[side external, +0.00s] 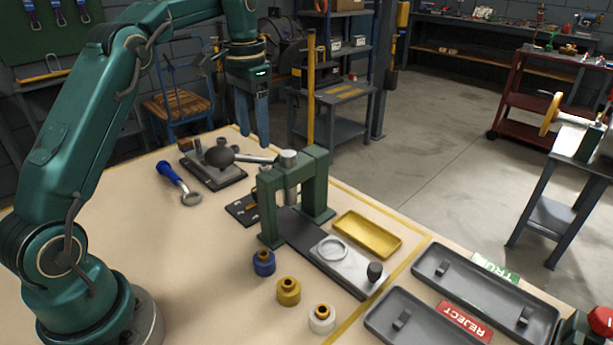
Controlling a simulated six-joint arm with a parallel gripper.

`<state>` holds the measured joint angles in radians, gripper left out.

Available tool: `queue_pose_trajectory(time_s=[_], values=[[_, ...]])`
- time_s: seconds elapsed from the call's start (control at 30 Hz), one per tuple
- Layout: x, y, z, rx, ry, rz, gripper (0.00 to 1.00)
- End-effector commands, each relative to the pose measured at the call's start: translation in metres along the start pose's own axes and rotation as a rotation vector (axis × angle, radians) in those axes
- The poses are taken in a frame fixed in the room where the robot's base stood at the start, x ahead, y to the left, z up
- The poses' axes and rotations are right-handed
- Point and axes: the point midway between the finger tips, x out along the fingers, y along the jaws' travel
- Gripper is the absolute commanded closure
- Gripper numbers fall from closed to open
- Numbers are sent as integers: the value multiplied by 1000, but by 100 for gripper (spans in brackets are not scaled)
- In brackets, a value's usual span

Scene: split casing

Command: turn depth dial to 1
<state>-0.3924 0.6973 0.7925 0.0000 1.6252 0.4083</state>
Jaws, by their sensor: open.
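My gripper (253,118) is open and empty, with its blue fingers pointing down. In the picture it hangs above and behind the green press frame (270,205), clear of the table. The press has a lever with a dark ball (219,157) reaching left. A dark knob (375,271) stands at the near end of the press's grey slide (348,268). I cannot tell which part is the depth dial, and no dial number is readable.
Blue (264,264), yellow (288,292) and white (322,320) bushings stand in front of the press. A yellow tray (367,234) and two dark trays lie right. A blue-handled tool (172,177) and a dark tray of parts (213,172) lie left. The table's left front is clear.

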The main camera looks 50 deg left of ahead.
Motion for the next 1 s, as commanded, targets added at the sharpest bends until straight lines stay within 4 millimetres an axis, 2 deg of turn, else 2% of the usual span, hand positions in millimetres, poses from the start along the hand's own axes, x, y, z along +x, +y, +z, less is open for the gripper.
queue_pose_trajectory(time_s=[0.37, 0.57, 0.8, 1.0], values=[[29, -4, 4, -17, -29, 12, 36], [59, -4, 5, -16, -30, 13, 36], [105, -3, 6, -16, -30, 13, 36], [125, -3, 6, -16, -27, 11, 36]])
